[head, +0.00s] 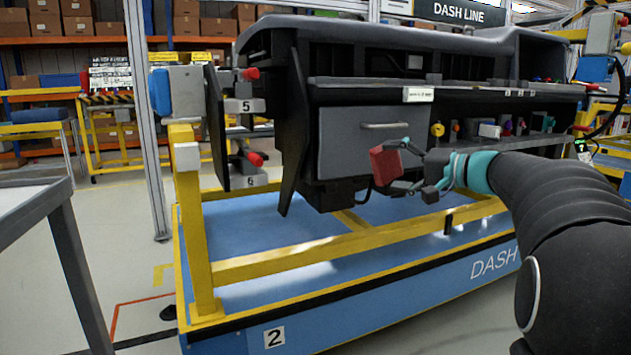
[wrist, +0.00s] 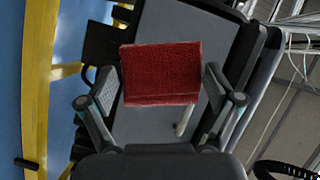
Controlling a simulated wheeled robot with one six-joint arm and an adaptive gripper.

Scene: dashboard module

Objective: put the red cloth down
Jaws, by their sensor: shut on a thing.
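The red cloth (head: 385,165) is a folded, block-like piece held in front of the dashboard's grey drawer front. In the wrist view the cloth (wrist: 161,72) lies between my fingertips, its textured face towards the camera. My gripper (head: 392,166) is shut on the cloth, with the fingers on either side of it; the gripper also shows in the wrist view (wrist: 158,85). The cloth is in the air, below the drawer handle (head: 385,125). Whether it touches the drawer front cannot be told.
The black dashboard module (head: 300,100) sits on a yellow frame (head: 290,262) over a blue base (head: 300,300). Red knobs (head: 254,159) stick out at its left end. A table (head: 30,200) stands at the far left. Small coloured parts (head: 490,131) sit right of the drawer.

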